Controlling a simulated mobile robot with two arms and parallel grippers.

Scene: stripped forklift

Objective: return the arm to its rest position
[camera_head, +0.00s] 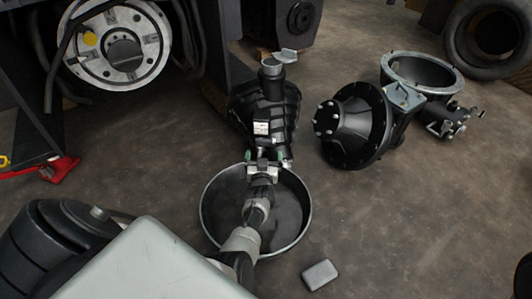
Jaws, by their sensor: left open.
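My left arm reaches up from the lower left over a round dark basin (206,222). Its left gripper (263,153) is over the far rim of the basin, open, pointing away toward a black ribbed part (282,112) behind it. The fingers are small here, and I cannot tell whether they touch that part. A small white label or block (261,128) shows just beyond the fingertips. The forearm covers part of the basin's inside, which looks dark. My right gripper is not in view.
A black cone-shaped housing (352,125) and an open metal ring housing (422,72) lie to the right. A tyre (490,38) is at the top right. A small grey block (319,274) lies on the floor. A red jack-like part (58,168) is at left.

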